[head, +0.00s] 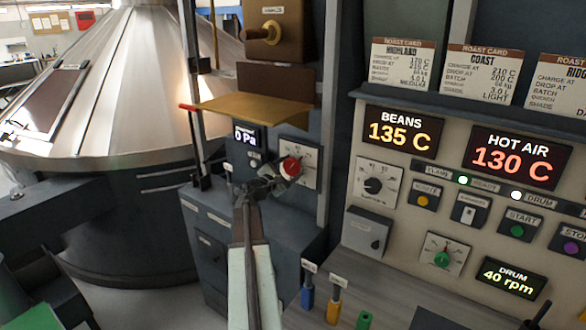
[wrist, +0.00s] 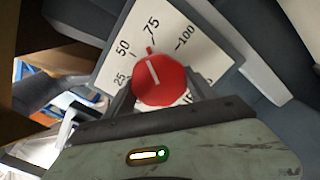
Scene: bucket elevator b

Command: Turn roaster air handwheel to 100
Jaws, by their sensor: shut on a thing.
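The roaster air handwheel is a red knob (head: 291,168) on a pale square dial plate (head: 309,153) on the dark panel. In the wrist view the red knob (wrist: 160,82) has a white line and a small red pointer, which points between the 50 and 75 marks, nearer 75. The 100 mark (wrist: 184,37) lies further right on the plate. My gripper (head: 278,176) reaches up to the knob from below left. In the wrist view my gripper's fingers (wrist: 162,95) sit on both sides of the knob, shut on it. The knob hides the fingertips partly.
A display reading 0 Pa (head: 246,137) is left of the dial. A brown-yellow shelf (head: 262,108) juts out above it. The control panel at right has BEANS 135 C (head: 401,132) and HOT AIR 130 C (head: 515,158) displays. A large metal cone (head: 120,80) stands at left.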

